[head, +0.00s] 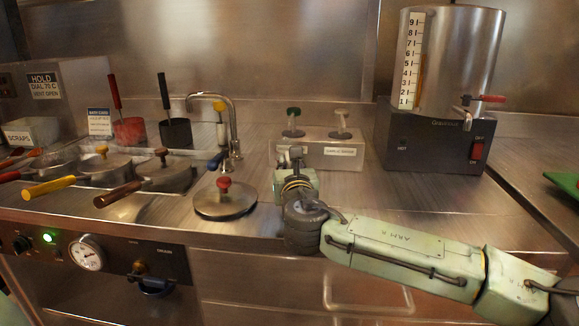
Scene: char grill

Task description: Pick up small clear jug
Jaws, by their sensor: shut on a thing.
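My gripper (290,157) is at the middle of the steel counter, in front of the dispenser box. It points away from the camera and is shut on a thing. My own wrist hides most of the fingers and what is between them. I cannot make out the small clear jug in the head view, so I cannot tell whether it is the thing held. I also cannot tell whether the held thing touches the counter.
A steel dispenser box (345,154) with two pumps stands just behind my gripper. A tap (232,130) and a round lid (225,199) with a red knob are to the left. An urn (445,60) on a dark base (430,143) stands right. Lidded pots (166,176) fill the left side.

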